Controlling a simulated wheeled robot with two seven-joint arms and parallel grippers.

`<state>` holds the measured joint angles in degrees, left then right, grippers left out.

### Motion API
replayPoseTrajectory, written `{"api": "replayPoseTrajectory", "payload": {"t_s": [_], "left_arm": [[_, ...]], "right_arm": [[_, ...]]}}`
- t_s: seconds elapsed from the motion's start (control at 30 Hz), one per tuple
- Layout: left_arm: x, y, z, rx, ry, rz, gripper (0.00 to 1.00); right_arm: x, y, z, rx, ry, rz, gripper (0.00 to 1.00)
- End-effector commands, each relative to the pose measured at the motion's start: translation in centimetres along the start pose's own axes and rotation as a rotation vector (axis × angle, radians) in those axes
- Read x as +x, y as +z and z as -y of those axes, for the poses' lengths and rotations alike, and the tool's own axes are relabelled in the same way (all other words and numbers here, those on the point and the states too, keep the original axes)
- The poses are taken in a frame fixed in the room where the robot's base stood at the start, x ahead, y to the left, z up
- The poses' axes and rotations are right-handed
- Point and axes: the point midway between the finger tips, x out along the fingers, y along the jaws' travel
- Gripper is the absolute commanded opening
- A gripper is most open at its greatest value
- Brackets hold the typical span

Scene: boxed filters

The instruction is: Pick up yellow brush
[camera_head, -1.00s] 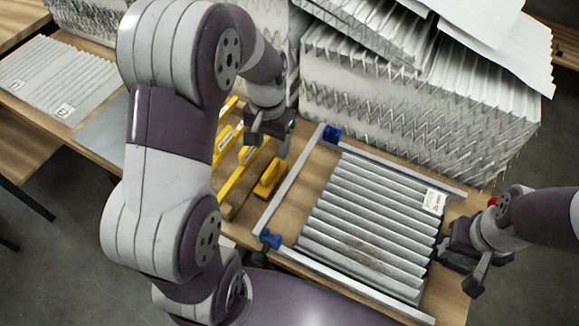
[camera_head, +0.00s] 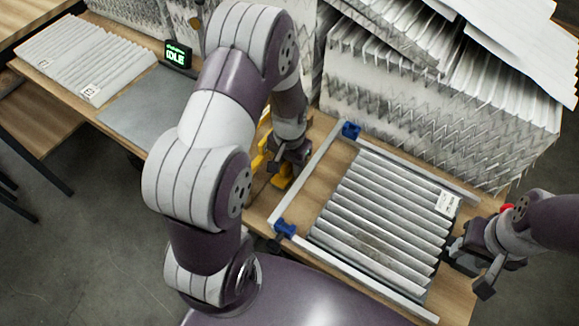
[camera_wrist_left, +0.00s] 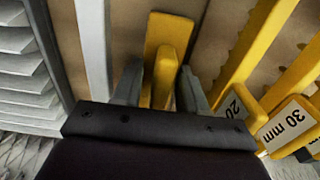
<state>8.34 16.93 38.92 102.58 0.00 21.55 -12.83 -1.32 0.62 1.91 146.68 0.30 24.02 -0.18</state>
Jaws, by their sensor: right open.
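The yellow brush (camera_wrist_left: 165,35) lies on the wooden table. It shows at the top middle of the left wrist view, with its raised handle between the two fingers of my left gripper (camera_wrist_left: 160,82). In the head view the brush (camera_head: 281,181) is partly hidden under my left gripper (camera_head: 290,160). The fingers are apart, one on each side of the handle; I cannot tell whether they press on it. My right gripper (camera_head: 474,268) is open beside the right edge of the pleated filter (camera_head: 375,225), with nothing seen between its fingers.
Yellow gauges with labels, one reading 30 mm (camera_wrist_left: 285,120), lie right of the brush in the wrist view. A metal frame with blue corner pieces (camera_head: 351,130) surrounds the filter. Stacked filters (camera_head: 430,100) stand behind. A grey plate (camera_head: 145,105) and display (camera_head: 178,55) are at left.

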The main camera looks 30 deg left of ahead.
Motion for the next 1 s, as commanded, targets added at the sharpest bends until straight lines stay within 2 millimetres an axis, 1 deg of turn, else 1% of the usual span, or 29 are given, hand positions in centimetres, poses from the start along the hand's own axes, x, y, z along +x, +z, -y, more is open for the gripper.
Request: {"api": "replayPoseTrajectory", "payload": {"t_s": [0.27, 0.37, 0.5, 0.6, 0.7, 0.8, 1.0], "left_arm": [[-0.3, -0.1, 0.0, 0.0, 0.0, -0.001, 0.1], [-1.8, -0.1, 0.0, 0.0, -0.001, -0.004, 0.1], [-5.4, -0.1, 0.0, 0.0, -0.002, -0.007, 0.1], [-7.7, -0.1, 0.0, 0.0, -0.001, -0.005, 0.1], [-9.2, -0.1, 0.0, 0.0, -0.001, -0.003, 0.1], [-10.0, -0.1, 0.0, 0.0, 0.0, -0.002, 0.1], [-10.1, 0.0, 0.0, 0.0, 0.0, 0.0, 0.1]], "right_arm": [[0.1, 0.0, 0.0, 0.0, 0.0, 0.0, 0.43], [0.3, 0.0, 0.0, 0.0, 0.0, 0.0, 0.43], [0.8, 0.1, 0.0, 0.0, 0.0, 0.0, 0.43], [1.1, 0.1, 0.0, 0.0, 0.0, 0.0, 0.43], [1.2, 0.1, 0.0, 0.0, 0.0, 0.0, 0.43], [1.2, 0.1, 0.0, 0.0, 0.0, 0.0, 0.43], [1.1, 0.1, 0.0, 0.0, 0.0, 0.0, 0.43]]}}
